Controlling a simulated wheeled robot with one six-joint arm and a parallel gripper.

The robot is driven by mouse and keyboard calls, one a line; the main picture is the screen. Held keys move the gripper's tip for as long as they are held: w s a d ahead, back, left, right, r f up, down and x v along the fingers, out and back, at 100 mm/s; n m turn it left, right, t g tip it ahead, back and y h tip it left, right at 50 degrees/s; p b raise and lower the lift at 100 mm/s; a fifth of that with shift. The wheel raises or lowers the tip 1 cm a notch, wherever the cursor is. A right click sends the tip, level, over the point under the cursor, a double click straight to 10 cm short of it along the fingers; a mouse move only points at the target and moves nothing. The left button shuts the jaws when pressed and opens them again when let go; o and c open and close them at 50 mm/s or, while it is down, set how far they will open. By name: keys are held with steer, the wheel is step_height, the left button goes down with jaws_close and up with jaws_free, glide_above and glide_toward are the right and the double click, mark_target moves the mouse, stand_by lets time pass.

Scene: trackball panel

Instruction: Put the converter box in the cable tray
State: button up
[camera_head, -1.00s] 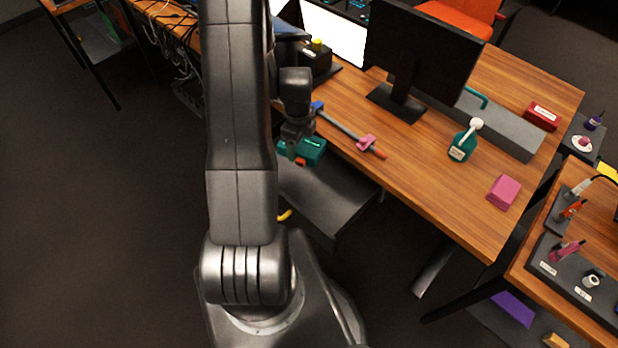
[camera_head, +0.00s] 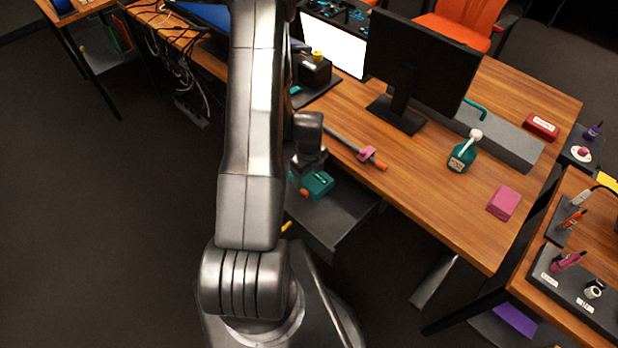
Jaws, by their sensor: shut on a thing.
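The teal box (camera_head: 318,185), which I take to be the converter box, has an orange part at its lower left end. My gripper (camera_head: 308,176) is shut on it from above; the wrist hides part of the grip. The box appears over a dark grey tray-like surface (camera_head: 335,222) beside the desk's near edge. I cannot tell whether they touch, or whether this surface is the cable tray. A dark holder with hanging cables (camera_head: 190,108) is under the desk further left.
The wooden desk (camera_head: 440,205) carries a monitor (camera_head: 422,62), a bar with a pink clamp (camera_head: 366,153), a teal bottle (camera_head: 462,158) and a pink block (camera_head: 503,203). My arm hides part of the desk's left side. A second table (camera_head: 600,235) stands at right.

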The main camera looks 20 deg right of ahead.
steer(key=shift+f, duration=0.95)
steer(key=shift+f, duration=0.2)
steer(key=o, duration=1)
steer(key=shift+o, duration=0.2)
steer(key=shift+r, duration=0.2)
step_height(320, 180, up, 12)
steer(key=shift+r+b, duration=0.1)
steer(key=shift+b, duration=0.2)
